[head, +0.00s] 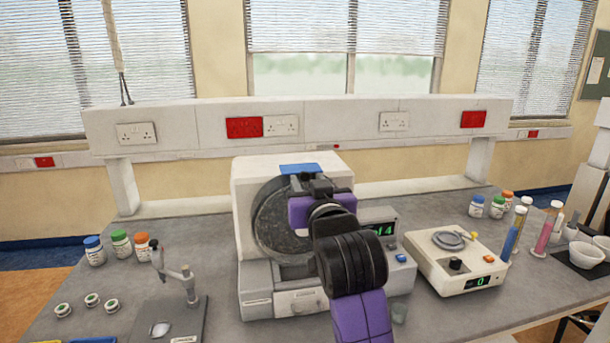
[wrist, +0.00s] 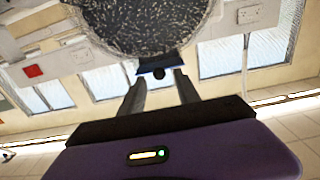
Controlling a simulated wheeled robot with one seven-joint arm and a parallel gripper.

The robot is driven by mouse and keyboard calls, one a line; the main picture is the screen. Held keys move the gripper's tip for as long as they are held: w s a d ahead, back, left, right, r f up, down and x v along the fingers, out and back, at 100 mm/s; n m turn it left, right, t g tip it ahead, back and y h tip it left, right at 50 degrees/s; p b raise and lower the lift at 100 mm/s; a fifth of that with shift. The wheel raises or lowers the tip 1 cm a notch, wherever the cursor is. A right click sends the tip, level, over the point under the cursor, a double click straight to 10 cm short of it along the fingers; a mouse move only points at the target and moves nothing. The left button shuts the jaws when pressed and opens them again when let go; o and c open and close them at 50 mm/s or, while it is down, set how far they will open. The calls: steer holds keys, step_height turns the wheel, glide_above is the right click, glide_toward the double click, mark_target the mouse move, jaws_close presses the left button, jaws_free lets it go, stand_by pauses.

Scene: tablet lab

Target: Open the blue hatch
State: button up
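The blue hatch (head: 299,169) is a small flat panel at the top of the white machine (head: 247,180), above its round dark drum (head: 270,225). In the head view my purple and black arm covers part of the machine's front, and the fingertips are hard to make out.
A balance (head: 455,262) stands on the bench to the right, with tubes beyond it. Bottles (head: 121,244) and a metal stand (head: 185,285) are at left. A white shelf with sockets (head: 350,120) runs behind the machine.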

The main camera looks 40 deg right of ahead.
mark_target(302, 170)
steer(key=shift+x, duration=1.4)
jaws_close()
stand_by(0.4)
